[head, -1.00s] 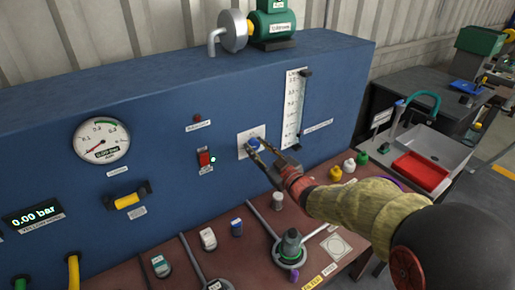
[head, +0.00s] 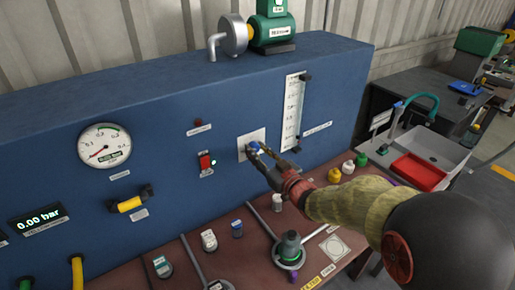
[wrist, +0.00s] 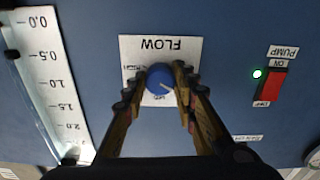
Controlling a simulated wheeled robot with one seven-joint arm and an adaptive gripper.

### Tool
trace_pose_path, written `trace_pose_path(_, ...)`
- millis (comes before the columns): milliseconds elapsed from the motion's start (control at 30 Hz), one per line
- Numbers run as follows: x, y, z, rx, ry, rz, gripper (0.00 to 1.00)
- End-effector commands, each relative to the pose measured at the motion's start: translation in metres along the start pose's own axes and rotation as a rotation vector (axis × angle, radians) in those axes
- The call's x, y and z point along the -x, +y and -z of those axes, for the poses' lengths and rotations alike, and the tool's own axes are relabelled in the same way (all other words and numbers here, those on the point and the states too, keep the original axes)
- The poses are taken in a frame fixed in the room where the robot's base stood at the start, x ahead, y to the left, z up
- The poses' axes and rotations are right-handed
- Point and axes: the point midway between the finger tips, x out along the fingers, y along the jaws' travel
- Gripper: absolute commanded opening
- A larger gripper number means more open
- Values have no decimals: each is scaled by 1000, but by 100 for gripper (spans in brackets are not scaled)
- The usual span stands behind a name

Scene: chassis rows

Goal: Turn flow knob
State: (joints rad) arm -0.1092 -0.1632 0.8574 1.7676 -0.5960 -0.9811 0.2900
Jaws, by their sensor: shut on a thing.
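The flow knob (wrist: 160,78) is a round blue knob with a pale pointer line, on a white plate (wrist: 130,50) lettered FLOW on the blue panel. In the wrist view the plate appears upside down. My gripper (wrist: 160,80) is shut on the knob, with a finger on each side of it. In the head view the knob (head: 253,147) shows between the fingertips of my gripper (head: 255,150), partly hidden by them.
A red pump switch (head: 206,162) with a lit green lamp sits left of the plate. A flow scale tube (head: 292,110) stands to its right. Bottles and stands, including a grey-green flask (head: 290,248), crowd the brown bench (head: 255,270) below.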

Motion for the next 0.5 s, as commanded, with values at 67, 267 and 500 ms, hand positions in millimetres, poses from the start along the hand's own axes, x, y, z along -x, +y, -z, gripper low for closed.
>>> trace_pose_path(67, 0, 0, 2, -72, -2, 0, 2)
trace_pose_path(267, 0, 0, 2, -265, -2, -1, 2)
trace_pose_path(500, 0, 0, 3, -492, -1, 0, 2)
